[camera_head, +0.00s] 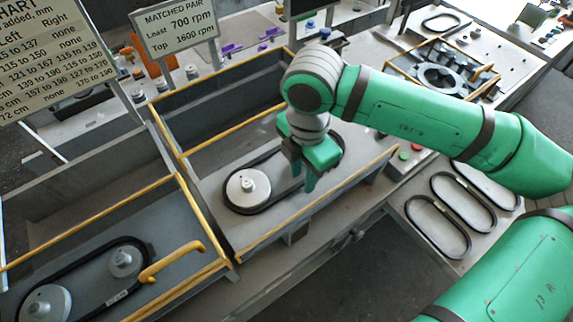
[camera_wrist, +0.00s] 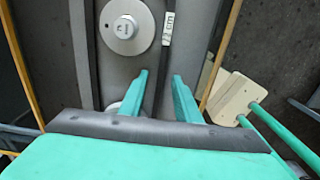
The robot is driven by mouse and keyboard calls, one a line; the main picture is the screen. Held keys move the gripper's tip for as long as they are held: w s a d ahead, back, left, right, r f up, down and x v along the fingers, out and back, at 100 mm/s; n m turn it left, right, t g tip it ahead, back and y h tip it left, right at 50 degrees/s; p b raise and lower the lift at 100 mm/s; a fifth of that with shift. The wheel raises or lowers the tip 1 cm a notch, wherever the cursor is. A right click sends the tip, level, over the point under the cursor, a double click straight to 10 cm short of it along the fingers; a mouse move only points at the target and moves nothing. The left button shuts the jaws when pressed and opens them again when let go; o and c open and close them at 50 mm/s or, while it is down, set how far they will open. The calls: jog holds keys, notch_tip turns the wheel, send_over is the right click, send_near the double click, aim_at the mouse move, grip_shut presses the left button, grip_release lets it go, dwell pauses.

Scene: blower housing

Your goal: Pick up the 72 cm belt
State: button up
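A black belt (camera_head: 240,208) lies in the open middle bay around a pale pulley (camera_head: 248,186); its far right end is partly hidden by my gripper. In the wrist view the belt's right run (camera_wrist: 164,55) carries a white tag that seems to read 72 cm, though blurred. A pulley with a hub (camera_wrist: 125,27) sits left of that run, and another is mostly hidden under my gripper. My gripper (camera_head: 304,181) points down over the belt's right part. In the wrist view its two fingers (camera_wrist: 161,80) are apart, with the tagged run lined up between them; contact cannot be told.
Yellow rails (camera_head: 318,203) edge the bay. The left bay holds another black belt (camera_head: 75,253) around two pulleys, with a yellow handle (camera_head: 172,262). Several loose belts lie on the right table (camera_head: 411,207). Red and green buttons (camera_head: 404,155) sit beside the bay. Signs stand behind.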

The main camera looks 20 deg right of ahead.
jog(key=shift+f, duration=0.25)
grip_shut()
jog(key=shift+r, duration=0.75)
jog(key=s+d+r, duration=0.4)
jog(key=s+r, duration=0.9)
jog(key=r, duration=0.3)
jog(key=shift+s+d+r, duration=0.15)
jog(key=shift+d+r, duration=0.05)
jog(key=shift+r, duration=0.1)
